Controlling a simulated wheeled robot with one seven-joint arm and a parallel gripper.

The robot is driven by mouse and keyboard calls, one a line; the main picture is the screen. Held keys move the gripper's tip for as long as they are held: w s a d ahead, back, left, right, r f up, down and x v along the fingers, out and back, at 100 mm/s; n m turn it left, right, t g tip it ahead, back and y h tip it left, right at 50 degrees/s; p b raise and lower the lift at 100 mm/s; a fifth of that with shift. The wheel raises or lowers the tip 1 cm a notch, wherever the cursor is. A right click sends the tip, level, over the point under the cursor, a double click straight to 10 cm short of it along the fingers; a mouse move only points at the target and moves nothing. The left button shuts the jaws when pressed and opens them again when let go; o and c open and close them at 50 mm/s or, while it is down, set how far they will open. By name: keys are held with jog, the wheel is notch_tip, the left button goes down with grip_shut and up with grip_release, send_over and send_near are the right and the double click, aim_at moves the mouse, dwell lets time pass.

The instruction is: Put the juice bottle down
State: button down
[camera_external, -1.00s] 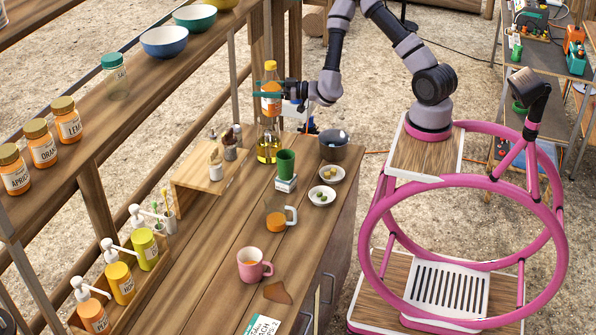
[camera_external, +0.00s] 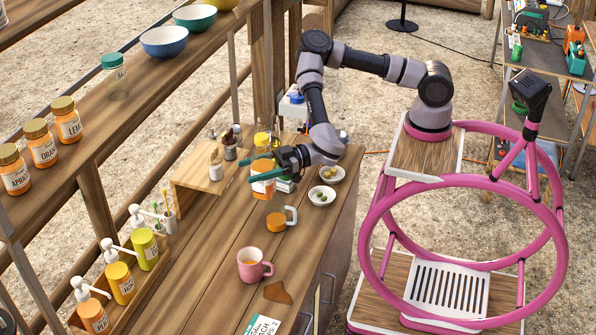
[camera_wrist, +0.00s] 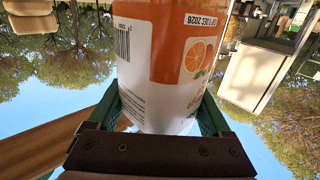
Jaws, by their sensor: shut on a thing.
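The juice bottle (camera_external: 262,167) has a yellow-orange cap and an orange and white label. My gripper (camera_external: 262,177) is shut around its label part and holds it roughly upright over the wooden counter (camera_external: 213,262). In the wrist view the bottle's label (camera_wrist: 165,55), with a barcode and a cut orange, fills the space between my green fingers (camera_wrist: 160,118). The bottle's base appears just behind the glass jug, and I cannot tell how high it is above the counter.
A glass jug with orange content (camera_external: 276,222) stands just in front, and a pink mug (camera_external: 252,266) nearer. Two small plates (camera_external: 321,195) are to the right. A wooden stand (camera_external: 197,182) is to the left. The counter between stand and mug is bare.

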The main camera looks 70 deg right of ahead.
notch_tip(320, 180, down, 21)
jog(key=s+a, duration=0.2)
jog(key=shift+a+y, duration=0.2)
jog(key=shift+y, duration=0.1)
jog(key=shift+f, duration=0.1)
grip_release()
jog(key=shift+f, duration=0.1)
